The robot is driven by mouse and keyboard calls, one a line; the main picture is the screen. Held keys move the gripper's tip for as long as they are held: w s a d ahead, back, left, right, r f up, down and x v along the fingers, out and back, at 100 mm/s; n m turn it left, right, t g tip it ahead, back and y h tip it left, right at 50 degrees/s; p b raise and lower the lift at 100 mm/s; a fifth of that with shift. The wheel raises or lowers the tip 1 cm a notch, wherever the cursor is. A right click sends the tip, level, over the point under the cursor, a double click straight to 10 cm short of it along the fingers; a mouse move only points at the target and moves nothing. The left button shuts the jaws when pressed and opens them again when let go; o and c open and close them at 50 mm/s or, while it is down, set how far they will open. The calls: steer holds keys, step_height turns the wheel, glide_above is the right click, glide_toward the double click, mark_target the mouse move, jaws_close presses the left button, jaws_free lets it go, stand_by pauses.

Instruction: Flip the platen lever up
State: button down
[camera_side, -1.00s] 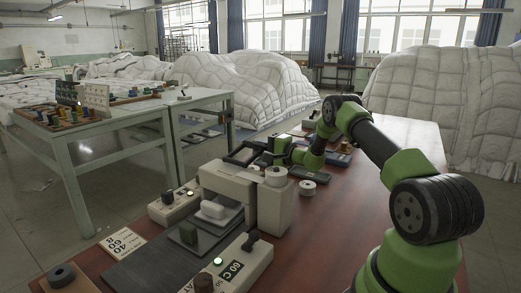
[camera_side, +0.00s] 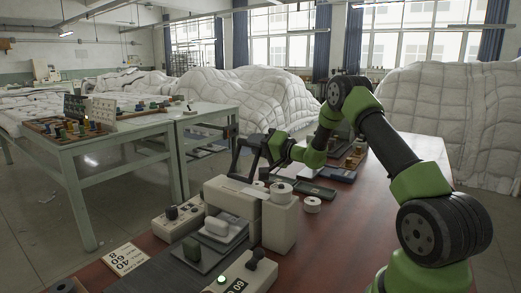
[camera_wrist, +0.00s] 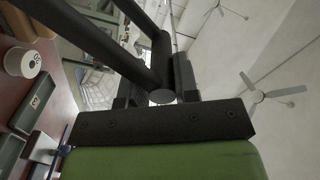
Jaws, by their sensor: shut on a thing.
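The platen lever (camera_side: 238,157) is a dark U-shaped bar at the back of a cream press machine (camera_side: 231,195). It stands tilted steeply upward above the machine's top. My gripper (camera_side: 267,147) is at the lever's upper end, on its right side. In the wrist view the lever's dark bars (camera_wrist: 97,45) run into my gripper (camera_wrist: 160,92), whose jaws are shut on the round bar end. The exact contact is partly hidden in the side view.
Control boxes with knobs (camera_side: 179,223) and a price-like number card (camera_side: 126,259) lie in front. Trays and small parts are behind my gripper. The right part of the red-brown table (camera_side: 350,225) is clear.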

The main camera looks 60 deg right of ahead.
steer(key=shift+a+n, duration=0.3)
steer(key=shift+a, duration=0.1)
steer(key=shift+a+r, duration=0.2)
steer(key=shift+a, duration=0.3)
steer(key=shift+a+r, duration=0.1)
steer(key=shift+r, duration=0.05)
steer(key=c, duration=1)
jaws_free()
steer(key=shift+o, duration=0.2)
steer(key=s, duration=1)
